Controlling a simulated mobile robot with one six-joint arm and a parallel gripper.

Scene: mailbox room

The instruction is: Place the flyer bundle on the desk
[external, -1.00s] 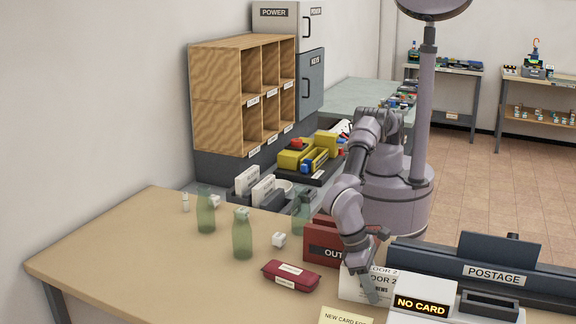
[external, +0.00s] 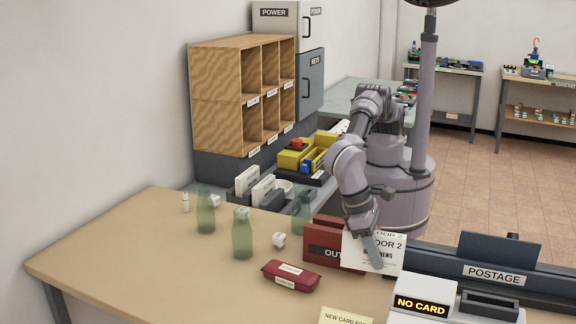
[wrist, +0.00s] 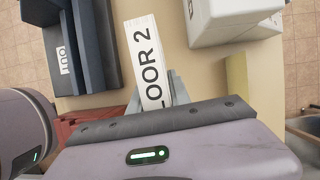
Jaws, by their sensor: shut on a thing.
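The flyer bundle (external: 391,256) is a white stack of sheets marked "FLOOR 2" and "NEWS".
The blue postage unit (external: 497,274) and the white card reader (external: 424,300) stand to the right. The desk's left front is clear.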

